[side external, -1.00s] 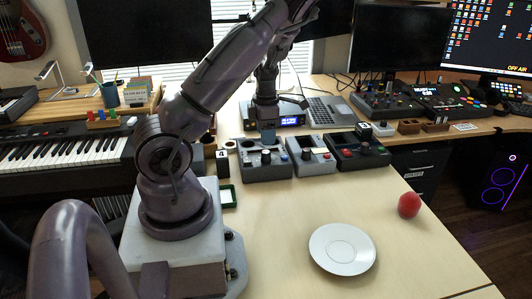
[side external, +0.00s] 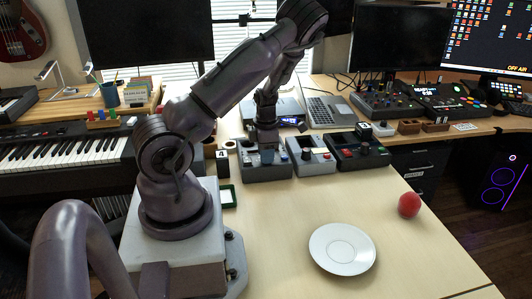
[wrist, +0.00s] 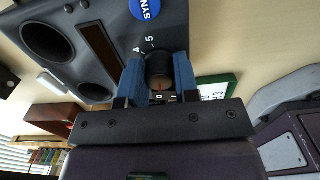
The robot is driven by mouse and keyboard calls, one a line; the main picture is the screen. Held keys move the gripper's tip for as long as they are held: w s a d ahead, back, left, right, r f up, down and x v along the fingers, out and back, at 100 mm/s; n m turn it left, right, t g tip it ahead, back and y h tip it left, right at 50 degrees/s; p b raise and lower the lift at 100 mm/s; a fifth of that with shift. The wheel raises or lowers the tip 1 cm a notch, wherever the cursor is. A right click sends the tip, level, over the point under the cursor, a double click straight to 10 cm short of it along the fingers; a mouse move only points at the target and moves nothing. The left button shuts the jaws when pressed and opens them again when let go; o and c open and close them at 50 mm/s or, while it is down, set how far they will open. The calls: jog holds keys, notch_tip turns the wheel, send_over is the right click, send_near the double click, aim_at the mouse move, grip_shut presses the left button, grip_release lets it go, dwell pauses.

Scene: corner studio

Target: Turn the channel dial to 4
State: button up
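The channel dial (wrist: 158,68) is a dark round knob with an orange-red pointer mark, on a grey console (wrist: 108,58). White digits 4 and 5 show beside it, with smaller marks at its near side; the mark lies on the near side, away from 4 and 5. My gripper (wrist: 158,72) has blue fingers on both sides of the knob; whether they press on it is unclear. In the side external view my gripper (side external: 268,152) is down at the left grey console (side external: 265,172) and hides the dial.
Two more consoles, a grey one (side external: 311,160) and a dark one (side external: 358,153), stand close to the right. A green-framed card (side external: 227,195) lies near my base. A white plate (side external: 342,249) and red ball (side external: 409,205) sit on the open table.

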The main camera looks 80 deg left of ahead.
jog(key=shift+m, duration=0.4)
jog(key=m, duration=0.6)
jog(key=shift+m, duration=0.4)
jog(key=m, duration=0.3)
jog(key=shift+m, duration=0.3)
jog(key=m, duration=0.3)
jog(key=shift+m, duration=0.3)
jog(key=m, duration=0.9)
jog(key=shift+m, duration=0.4)
